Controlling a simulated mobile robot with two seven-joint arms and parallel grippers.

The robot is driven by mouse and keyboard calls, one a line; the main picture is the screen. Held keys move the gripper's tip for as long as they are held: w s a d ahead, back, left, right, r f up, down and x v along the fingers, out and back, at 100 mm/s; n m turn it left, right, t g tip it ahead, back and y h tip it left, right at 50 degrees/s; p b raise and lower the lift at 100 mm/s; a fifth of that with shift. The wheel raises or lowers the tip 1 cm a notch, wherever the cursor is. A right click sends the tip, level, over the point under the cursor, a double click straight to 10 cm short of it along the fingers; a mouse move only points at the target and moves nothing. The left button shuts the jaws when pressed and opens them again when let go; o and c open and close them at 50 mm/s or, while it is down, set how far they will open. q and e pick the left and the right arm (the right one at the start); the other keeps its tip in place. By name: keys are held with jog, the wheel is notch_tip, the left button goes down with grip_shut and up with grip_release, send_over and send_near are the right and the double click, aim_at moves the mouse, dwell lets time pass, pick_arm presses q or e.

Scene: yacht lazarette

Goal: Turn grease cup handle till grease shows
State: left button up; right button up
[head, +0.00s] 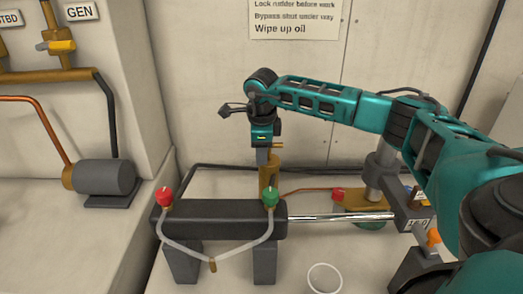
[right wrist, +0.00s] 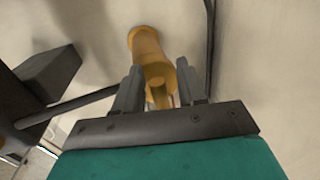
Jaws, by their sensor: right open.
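The brass grease cup (head: 269,176) stands upright behind the dark cylinder, near its right end. A small brass bar, perhaps its handle, shows by the gripper at the cup's top. My right gripper (head: 263,155) points down at the top of the cup. In the right wrist view the brass cup (right wrist: 148,48) shows beyond and between the two open fingers of my right gripper (right wrist: 160,88). I cannot tell whether the fingers touch it. No emerging grease is visible. My left gripper is not in view.
The dark cylinder (head: 220,224) carries a red knob (head: 164,196) and a green knob (head: 269,197) joined by pale hoses. Its shiny rod (head: 340,217) runs right. A white ring (head: 324,278) lies in front. A grey motor (head: 105,176) sits left. A sign (head: 295,17) hangs behind.

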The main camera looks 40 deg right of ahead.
jog(key=c, duration=0.6)
grip_shut()
